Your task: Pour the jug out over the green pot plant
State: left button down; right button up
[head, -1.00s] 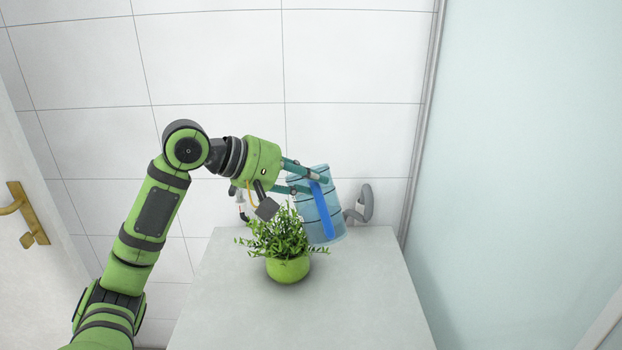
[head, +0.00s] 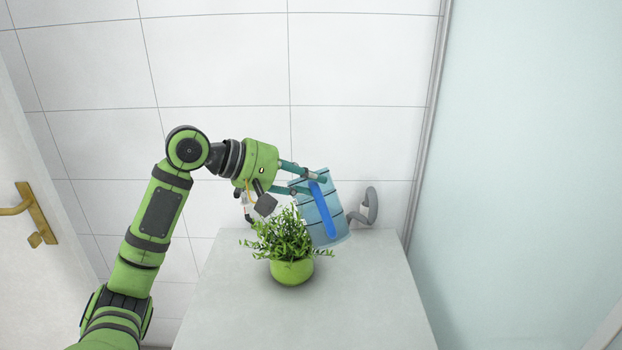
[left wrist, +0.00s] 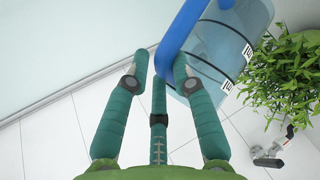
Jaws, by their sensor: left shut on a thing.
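The jug (head: 322,222) is a translucent blue vessel with dark bands and a solid blue handle. My left gripper (head: 307,182) is shut on the jug and holds it tilted, just right of and partly behind the green pot plant. The plant has leafy green foliage (head: 279,235) in a bright green pot (head: 292,271) that stands on the grey table. In the left wrist view the jug (left wrist: 225,50) lies beyond the fingers (left wrist: 160,75), with its blue handle between them, and the plant (left wrist: 288,75) is beside it. My right gripper is not in view.
The grey table top (head: 320,315) is clear in front and to the right. A grey tap-like fitting (head: 369,207) is on the wall behind the jug. A door with a brass handle (head: 35,213) is at the left and a pale glass panel (head: 530,150) at the right.

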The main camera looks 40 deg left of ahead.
pick_arm(q)
jog(key=shift+w+a+r, duration=0.1)
jog(key=shift+a, duration=0.25)
jog(key=shift+a+n+h+p, duration=0.15)
jog(key=shift+n+h+p, duration=0.15)
jog(key=shift+p, duration=0.05)
jog(key=shift+w+a+n+h+p, duration=0.1)
jog(key=shift+a+n+h+p, duration=0.25)
jog(key=shift+a+p, duration=0.4)
dwell(0.7)
jog(key=shift+w+a+f+n+t+h+p, duration=0.15)
jog(key=shift+a+f+n+h+p, duration=0.15)
jog(key=shift+f, duration=0.2)
jog(key=shift+a+f+n+t+h+p, duration=0.2)
jog(key=shift+f+n+p, duration=0.1)
jog(key=shift+f, duration=0.15)
jog(key=shift+a, duration=0.1)
